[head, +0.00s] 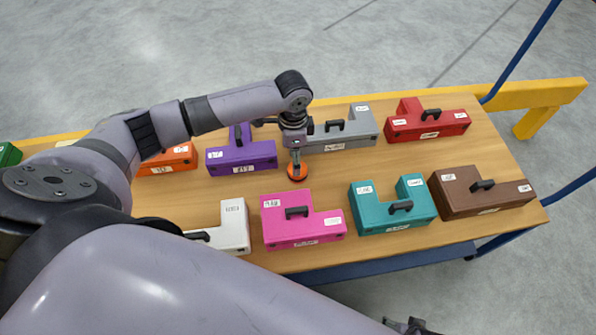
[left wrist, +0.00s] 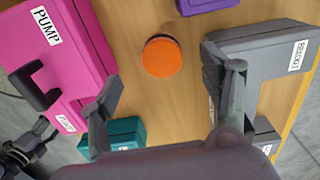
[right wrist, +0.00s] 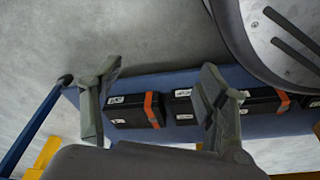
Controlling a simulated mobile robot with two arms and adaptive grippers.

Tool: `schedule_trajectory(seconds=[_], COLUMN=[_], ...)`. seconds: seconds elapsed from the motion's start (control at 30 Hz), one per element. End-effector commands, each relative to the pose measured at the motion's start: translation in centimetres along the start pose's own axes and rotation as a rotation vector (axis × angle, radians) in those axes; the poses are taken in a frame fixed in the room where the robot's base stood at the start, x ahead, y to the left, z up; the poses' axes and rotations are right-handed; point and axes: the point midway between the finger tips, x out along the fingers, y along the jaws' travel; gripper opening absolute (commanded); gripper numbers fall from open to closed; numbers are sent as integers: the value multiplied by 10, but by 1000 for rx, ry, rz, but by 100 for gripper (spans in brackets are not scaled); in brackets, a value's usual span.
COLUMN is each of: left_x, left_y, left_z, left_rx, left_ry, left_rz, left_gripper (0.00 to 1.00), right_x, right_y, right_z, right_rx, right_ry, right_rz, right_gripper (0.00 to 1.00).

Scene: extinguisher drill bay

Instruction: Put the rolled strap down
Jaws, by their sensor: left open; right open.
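The rolled strap (head: 297,172) is a flat orange disc with a dark edge. It lies on the wooden table top (head: 345,170), between the two rows of cases. It also shows in the left wrist view (left wrist: 161,57), lying flat on the wood. My left gripper (head: 295,156) is just above the strap and points down at it. In the left wrist view its fingers (left wrist: 170,78) are wide apart with nothing between them. My right gripper (right wrist: 161,75) is open and empty, away from the strap; only a bit of it shows at the head view's bottom edge.
Purple (head: 241,155), grey (head: 342,132) and red (head: 428,121) cases stand behind; pink (head: 302,228), teal (head: 388,214) and brown (head: 478,199) cases stand in front. Black cases with orange bands (right wrist: 135,112) lie on a blue lower shelf. Bare wood surrounds the strap.

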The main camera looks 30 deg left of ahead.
Motion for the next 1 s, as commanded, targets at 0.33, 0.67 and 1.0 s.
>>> schedule_trajectory(seconds=[0.33, 0.67, 1.0], left_x=[35, 71, 85], left_y=[0, 0, 0], left_z=[-1, -10, -10], left_rx=[0, 0, 1], left_ry=[2, -1, 1], left_rz=[0, -1, -2], left_gripper=[71, 71, 71], right_x=[-26, -64, -83], right_y=[2, 4, 5], right_z=[-18, -38, -43], right_rx=[3, 7, 9], right_ry=[16, 43, 49], right_rz=[3, 6, 8], right_gripper=[68, 68, 68])
